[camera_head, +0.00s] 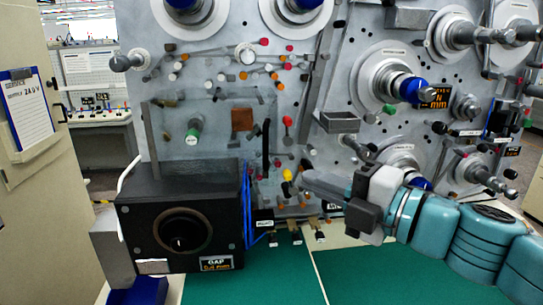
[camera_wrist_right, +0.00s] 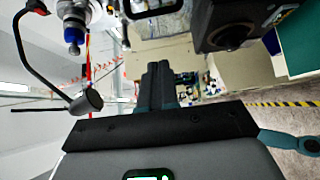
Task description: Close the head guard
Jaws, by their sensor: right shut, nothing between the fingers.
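A black box (camera_head: 190,222) with a round dark opening stands at the lower left in the head view, with a "GAP" label on its front. Above it, a grey upright bar (camera_head: 150,132) and thin edges stand in front of the machine panel; they may belong to a clear head guard, but I cannot tell for sure. My right gripper (camera_head: 308,183) comes in from the right, in front of the panel and right of the box, apart from the box. Its fingers (camera_wrist_right: 159,84) are together and empty in the wrist view. My left gripper is out of view.
The upright grey panel (camera_head: 225,75) carries spools, rollers, knobs and levers. A small grey tray (camera_head: 339,123) is mounted on it above my right gripper. A green mat (camera_head: 375,275) lies below. Blue cables (camera_head: 247,205) run beside the box. A clipboard (camera_head: 27,112) hangs at left.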

